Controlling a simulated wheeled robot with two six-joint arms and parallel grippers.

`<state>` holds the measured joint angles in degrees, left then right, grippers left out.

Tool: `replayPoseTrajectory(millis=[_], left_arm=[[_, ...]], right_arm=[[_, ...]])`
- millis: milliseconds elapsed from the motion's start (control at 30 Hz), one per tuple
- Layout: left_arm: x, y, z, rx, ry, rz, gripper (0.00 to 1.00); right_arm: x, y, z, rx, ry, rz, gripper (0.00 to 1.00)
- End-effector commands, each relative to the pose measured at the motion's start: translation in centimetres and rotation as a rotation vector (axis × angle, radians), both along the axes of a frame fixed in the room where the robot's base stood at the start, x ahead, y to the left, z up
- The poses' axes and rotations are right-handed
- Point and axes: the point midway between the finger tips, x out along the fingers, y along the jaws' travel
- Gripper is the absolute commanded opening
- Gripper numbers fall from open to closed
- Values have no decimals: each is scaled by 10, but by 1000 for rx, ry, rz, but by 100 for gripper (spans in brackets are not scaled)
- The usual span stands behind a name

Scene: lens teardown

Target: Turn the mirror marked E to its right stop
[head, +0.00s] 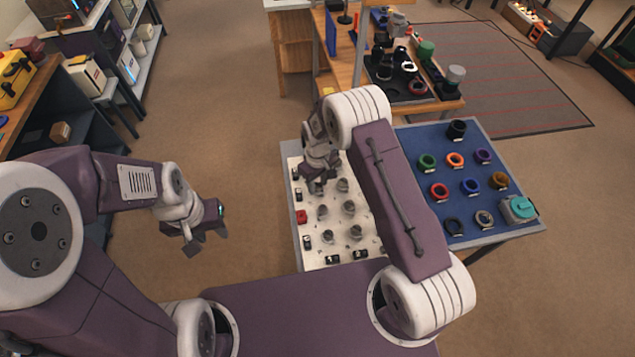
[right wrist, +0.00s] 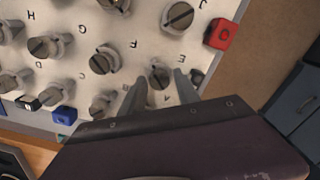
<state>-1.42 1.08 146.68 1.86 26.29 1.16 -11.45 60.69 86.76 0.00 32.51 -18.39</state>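The light panel (head: 313,262) carries several grey slotted mirror knobs in rows. In the right wrist view, the knob beside the letter E (right wrist: 160,75) sits between the fingertips of my right gripper (right wrist: 160,82). The fingers straddle it, with a small gap seeming to show on each side, so the gripper looks open around it. In the head view my right gripper (head: 318,187) is over the panel's far left part and hides what is below it. My left gripper (head: 207,240) is open and empty, out over the floor left of the panel.
A red block (right wrist: 221,34) marked O is on the panel near its edge; neighbouring knobs (right wrist: 103,62) stand close by. Right of the panel is a blue mat (head: 415,140) with several coloured rings and a teal device (head: 517,209). A wooden bench (head: 440,106) stands behind.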

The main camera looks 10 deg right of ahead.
Motion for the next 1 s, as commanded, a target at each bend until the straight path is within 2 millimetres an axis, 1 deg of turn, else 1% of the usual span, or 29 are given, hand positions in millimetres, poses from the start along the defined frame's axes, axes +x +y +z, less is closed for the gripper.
replayPoseTrajectory(millis=[33,67,100,133,367,567,767,1000], left_arm=[[0,0,0,0,0,0,36],[0,0,0,0,0,0,36],[0,0,0,0,0,0,36],[0,0,0,0,0,0,36],[0,0,0,0,0,0,36],[0,0,-3,0,0,0,36],[0,0,-6,0,0,0,36],[0,0,-10,0,0,0,36]], right_arm=[[0,0,0,0,0,0,21],[0,0,0,0,0,0,12],[0,0,0,0,0,0,1],[0,0,0,0,0,0,0],[0,0,0,-1,2,-14,0],[-1,0,0,-1,2,-91,0],[-1,0,0,-2,2,-247,0],[-1,0,0,-2,3,-475,0]])
